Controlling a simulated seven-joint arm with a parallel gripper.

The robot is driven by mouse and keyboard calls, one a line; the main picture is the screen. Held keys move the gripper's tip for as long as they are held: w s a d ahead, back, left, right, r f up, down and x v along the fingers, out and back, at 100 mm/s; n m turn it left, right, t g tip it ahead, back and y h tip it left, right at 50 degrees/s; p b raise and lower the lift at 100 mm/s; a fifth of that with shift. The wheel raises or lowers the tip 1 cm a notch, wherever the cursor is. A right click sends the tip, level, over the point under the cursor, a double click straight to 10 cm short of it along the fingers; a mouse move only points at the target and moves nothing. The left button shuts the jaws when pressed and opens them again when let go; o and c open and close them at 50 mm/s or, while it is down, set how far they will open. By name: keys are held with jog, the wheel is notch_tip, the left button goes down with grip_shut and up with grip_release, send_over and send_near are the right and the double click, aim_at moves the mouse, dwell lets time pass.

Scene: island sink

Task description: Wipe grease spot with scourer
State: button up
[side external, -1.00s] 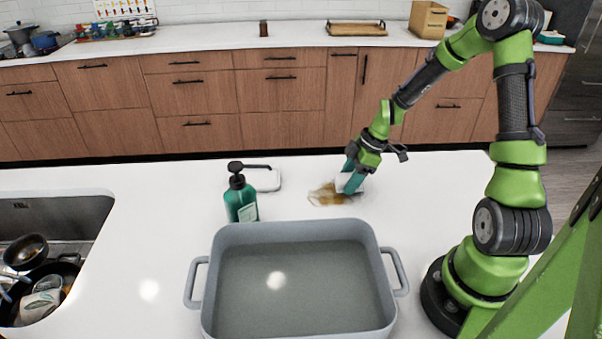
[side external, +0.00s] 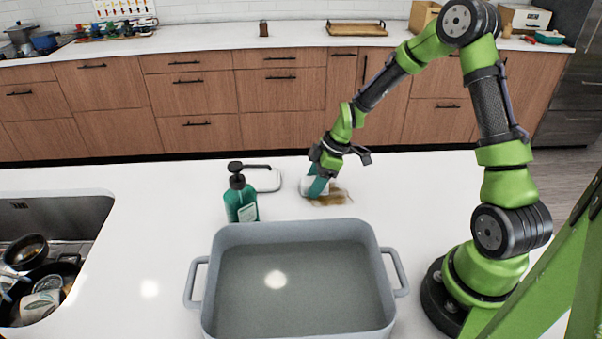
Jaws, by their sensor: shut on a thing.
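My gripper (side external: 320,176) is low over the white island top, its fingers pointing down. It is shut on the scourer (side external: 309,187), a pale piece mostly hidden by the teal fingers. The scourer is down at the left side of the grease spot (side external: 332,197), a brown smear on the counter behind the grey basin. The smear shows to the right of the fingers and its left part is covered. Whether the scourer presses on the surface is hard to tell.
A green soap pump bottle (side external: 241,200) stands left of my gripper, with a small white dish (side external: 266,180) behind it. A grey basin of water (side external: 300,226) fills the front. A sink (side external: 50,217) with dishes is at far left.

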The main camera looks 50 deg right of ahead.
aim_at(304, 199)
jog(key=shift+w+a, duration=0.65)
jog(key=shift+s+a, duration=0.4)
jog(key=shift+s, duration=0.3)
jog(key=shift+s+d, duration=4)
jog(key=shift+s+a, duration=0.55)
jog(key=shift+a, duration=0.05)
jog(key=w+a, duration=0.2)
jog(key=w, duration=0.1)
jog(key=shift+a+r, duration=0.25)
jog(key=shift+a, duration=0.15)
jog(key=shift+w+a+f, duration=0.15)
jog(key=shift+a, duration=0.1)
jog(key=shift+w+a+r, duration=0.2)
jog(key=shift+w+a, duration=1.95)
jog(key=shift+w, duration=0.05)
jog(key=shift+w+a+f, duration=0.15)
jog(key=shift+w+a, duration=0.05)
jog(key=shift+a, duration=0.05)
jog(key=shift+w+a+r, duration=0.15)
jog(key=shift+r, duration=0.55)
jog(key=shift+w+a+r, duration=0.1)
jog(key=shift+w+r, duration=0.05)
jog(key=shift+r, duration=3)
